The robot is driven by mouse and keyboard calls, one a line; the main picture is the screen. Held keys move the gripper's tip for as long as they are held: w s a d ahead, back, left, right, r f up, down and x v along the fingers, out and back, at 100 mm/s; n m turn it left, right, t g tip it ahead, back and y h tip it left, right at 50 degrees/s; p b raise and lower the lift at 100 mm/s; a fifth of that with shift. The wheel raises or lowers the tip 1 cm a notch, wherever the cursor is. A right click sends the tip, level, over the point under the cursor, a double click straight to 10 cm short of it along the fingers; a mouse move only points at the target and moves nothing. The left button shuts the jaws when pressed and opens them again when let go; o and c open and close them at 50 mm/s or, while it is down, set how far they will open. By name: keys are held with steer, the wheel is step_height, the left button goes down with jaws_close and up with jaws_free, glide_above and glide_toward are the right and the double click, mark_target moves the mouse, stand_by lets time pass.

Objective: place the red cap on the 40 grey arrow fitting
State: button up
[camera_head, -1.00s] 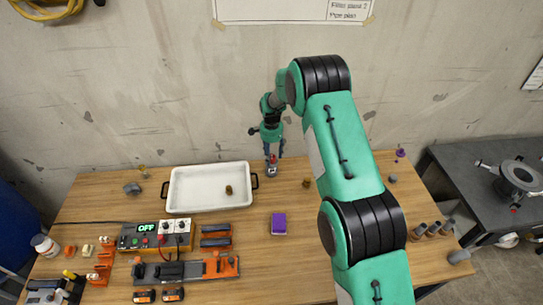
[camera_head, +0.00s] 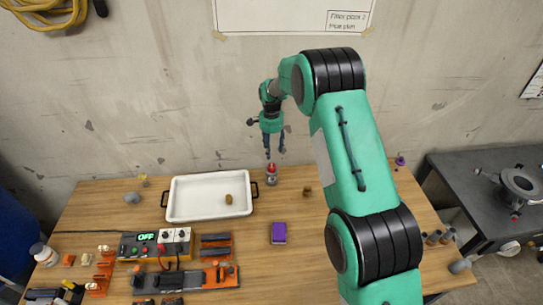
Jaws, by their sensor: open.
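The red cap (camera_head: 271,166) sits on top of a grey fitting (camera_head: 271,179) that stands on the wooden table, just right of the white tray. Any number or arrow on this fitting is too small to read. My gripper (camera_head: 275,158) is open and empty, pointing down above the red cap, with its fingertips clear of it.
The white tray (camera_head: 181,216) with black handles holds a small brown fitting (camera_head: 229,199). Another brown piece (camera_head: 307,191) stands to the right, and a purple box (camera_head: 279,233) lies in front. A control box (camera_head: 155,244) and tools crowd the front left. The wall is close behind.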

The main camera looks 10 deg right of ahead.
steer(key=shift+r, duration=1)
steer(key=s+d+r+n+t, duration=0.1)
steer(key=s+d+r+n, duration=0.2)
steer(key=s+r, duration=1)
steer(key=s+d+r+n+t, duration=0.2)
steer(key=s+d+r, duration=0.2)
steer(key=s+r, duration=1)
steer(key=s+d+r+n+t, duration=0.1)
steer(key=s+d+r+n, duration=0.15)
steer(key=s+r, duration=0.85)
steer(key=s+f+n, duration=0.1)
steer(key=s+f, duration=0.1)
steer(key=s, duration=0.7)
steer(key=s+d+f+n+t, duration=0.1)
steer(key=s+f+n, duration=0.1)
steer(key=s, duration=0.7)
steer(key=shift+s+d+f+t, duration=0.15)
steer(key=shift+s+d+t, duration=0.05)
steer(key=shift+d+t, duration=0.1)
steer(key=shift+n, duration=0.25)
